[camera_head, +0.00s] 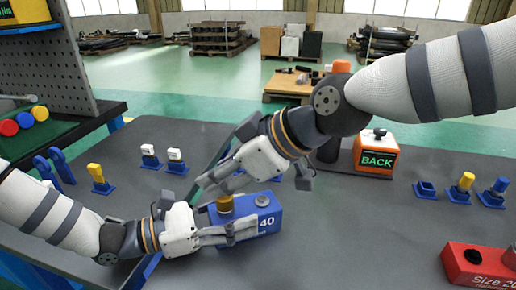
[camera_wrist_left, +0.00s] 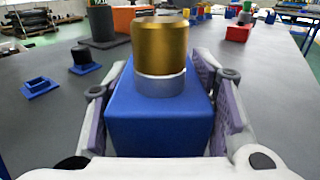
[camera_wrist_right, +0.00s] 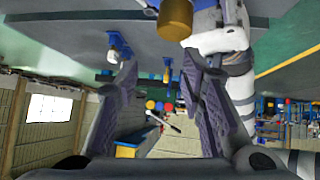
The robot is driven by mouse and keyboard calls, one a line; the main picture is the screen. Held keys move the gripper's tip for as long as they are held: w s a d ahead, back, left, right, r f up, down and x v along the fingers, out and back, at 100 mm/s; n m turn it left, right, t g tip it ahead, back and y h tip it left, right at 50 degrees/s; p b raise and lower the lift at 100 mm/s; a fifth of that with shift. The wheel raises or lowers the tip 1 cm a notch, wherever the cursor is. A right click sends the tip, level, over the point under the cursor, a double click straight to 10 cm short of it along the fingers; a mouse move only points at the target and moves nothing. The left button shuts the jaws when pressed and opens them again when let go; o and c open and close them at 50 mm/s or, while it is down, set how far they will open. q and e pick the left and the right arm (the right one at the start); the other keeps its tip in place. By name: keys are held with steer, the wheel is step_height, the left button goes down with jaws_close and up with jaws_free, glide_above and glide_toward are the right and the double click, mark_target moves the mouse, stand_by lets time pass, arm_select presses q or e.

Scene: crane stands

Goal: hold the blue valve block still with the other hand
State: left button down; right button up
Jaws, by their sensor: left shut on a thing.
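The blue valve block (camera_head: 266,222), marked "40", stands on the dark grey table. A brass cylinder (camera_head: 225,204) sits upright on its top, and the left wrist view shows a silver collar under the brass (camera_wrist_left: 159,45). My left gripper (camera_head: 240,232) is shut on the blue block (camera_wrist_left: 158,128), one finger along each side. My right gripper (camera_head: 214,184) is above the block near the brass cylinder. In the right wrist view its fingers (camera_wrist_right: 163,85) are apart with nothing between them. The brass cylinder (camera_wrist_right: 175,18) is at the top of that view, outside the fingers.
An orange box with a "BACK" screen (camera_head: 376,157) stands behind to the right. Blue stands with yellow, white and blue pieces line the table; one stand (camera_head: 425,190) looks empty. A red box (camera_head: 478,264) is at the front right. The table right of the block is clear.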

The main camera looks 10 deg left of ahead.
mark_target(225, 203)
steer(key=d+r+g+h, duration=0.2)
steer(key=d+r+h, duration=0.1)
steer(key=d+r, duration=0.3)
steer(key=shift+n, duration=0.4)
steer(key=x, duration=0.8)
steer(key=s+x, duration=0.1)
steer(key=x, duration=0.3)
steer(key=shift+d+f, duration=0.1)
steer(key=shift+f, duration=0.05)
steer(key=shift+c, duration=0.5)
jaws_close()
steer(key=shift+o, duration=0.5)
jaws_free()
